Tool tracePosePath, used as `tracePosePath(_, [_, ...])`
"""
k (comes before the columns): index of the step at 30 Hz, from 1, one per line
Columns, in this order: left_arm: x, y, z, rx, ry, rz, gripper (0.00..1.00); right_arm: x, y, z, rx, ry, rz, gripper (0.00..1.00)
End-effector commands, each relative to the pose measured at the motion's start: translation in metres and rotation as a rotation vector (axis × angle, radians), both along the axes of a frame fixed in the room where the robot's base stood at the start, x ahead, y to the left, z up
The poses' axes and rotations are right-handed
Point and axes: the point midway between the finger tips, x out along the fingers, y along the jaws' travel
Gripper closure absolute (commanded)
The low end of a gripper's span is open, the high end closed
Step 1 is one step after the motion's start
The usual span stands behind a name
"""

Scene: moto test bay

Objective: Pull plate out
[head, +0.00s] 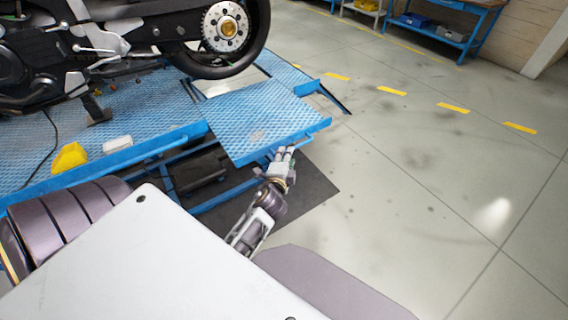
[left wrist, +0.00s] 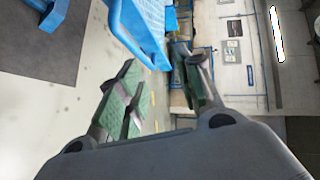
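The plate (head: 262,118) is a blue diamond-patterned panel at the rear end of the blue motorcycle lift (head: 150,150). It sticks out past the lift's near side, and a pale opening shows behind it under the wheel. I see no firm contact; whether the fingers reach around the edge is unclear. My right gripper is out of view.
A motorcycle with its rear wheel (head: 222,35) stands on the lift. A yellow item (head: 69,158) and a white box (head: 117,144) lie on the lift's near side. A dark mat (head: 310,188) is under the plate. The floor to the right is clear.

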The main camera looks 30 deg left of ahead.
Motion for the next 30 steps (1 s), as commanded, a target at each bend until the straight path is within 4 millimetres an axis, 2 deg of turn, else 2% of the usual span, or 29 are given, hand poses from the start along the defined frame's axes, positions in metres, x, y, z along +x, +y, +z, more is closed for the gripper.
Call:
tracePosePath(18, [-0.024,-0.010,0.003,-0.002,0.000,-0.001,0.65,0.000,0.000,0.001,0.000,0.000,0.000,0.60])
tracePosePath(30, [-0.028,-0.012,0.004,-0.001,0.001,0.000,0.65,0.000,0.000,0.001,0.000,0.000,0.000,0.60])
